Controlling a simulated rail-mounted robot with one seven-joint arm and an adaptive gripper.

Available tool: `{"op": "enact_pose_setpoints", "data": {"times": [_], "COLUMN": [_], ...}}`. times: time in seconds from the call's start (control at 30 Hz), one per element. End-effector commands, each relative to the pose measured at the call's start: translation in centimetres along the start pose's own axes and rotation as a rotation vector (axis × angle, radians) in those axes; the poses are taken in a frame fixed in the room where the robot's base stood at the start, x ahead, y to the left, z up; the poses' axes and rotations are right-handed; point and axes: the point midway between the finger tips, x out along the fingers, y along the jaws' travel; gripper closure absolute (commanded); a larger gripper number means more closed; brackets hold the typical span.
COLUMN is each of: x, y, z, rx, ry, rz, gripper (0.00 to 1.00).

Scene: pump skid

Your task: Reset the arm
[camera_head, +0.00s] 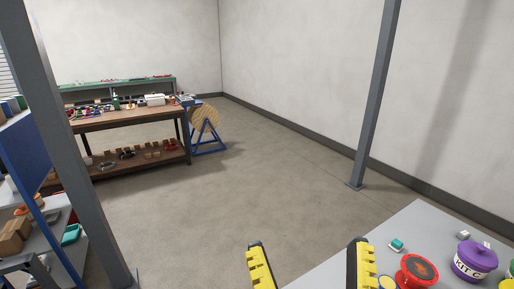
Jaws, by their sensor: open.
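My gripper (308,246) shows at the bottom middle of the head view as two dark fingers with ridged yellow pads. The fingers stand wide apart, with only floor and the edge of a grey tabletop seen between them. The gripper is open and empty. The rest of my arm is out of the frame.
The grey tabletop (425,222) at lower right holds a purple "KIT C" container (475,262), a red round item (417,271) and a small teal piece (397,245). Steel posts (375,95) stand left and right. A cluttered wooden bench (125,118) stands behind. The middle floor (260,190) is clear.

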Motion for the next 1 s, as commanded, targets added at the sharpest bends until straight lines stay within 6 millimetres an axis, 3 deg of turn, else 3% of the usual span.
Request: {"op": "enact_pose_setpoints", "data": {"times": [0.03, 0.7, 0.83, 1.0], "x": [1.7, 12.2, 13.6, 13.7], "y": [0.0, 0.1, 0.1, 0.1], "z": [-4.7, -32.3, -36.1, -36.3], "rx": [0.000, 0.009, 0.011, 0.012], "ry": [0.001, 0.000, 0.001, 0.000], "rz": [0.000, 0.002, 0.002, 0.002], "gripper": [0.10, 0.10, 0.10, 0.10]}}
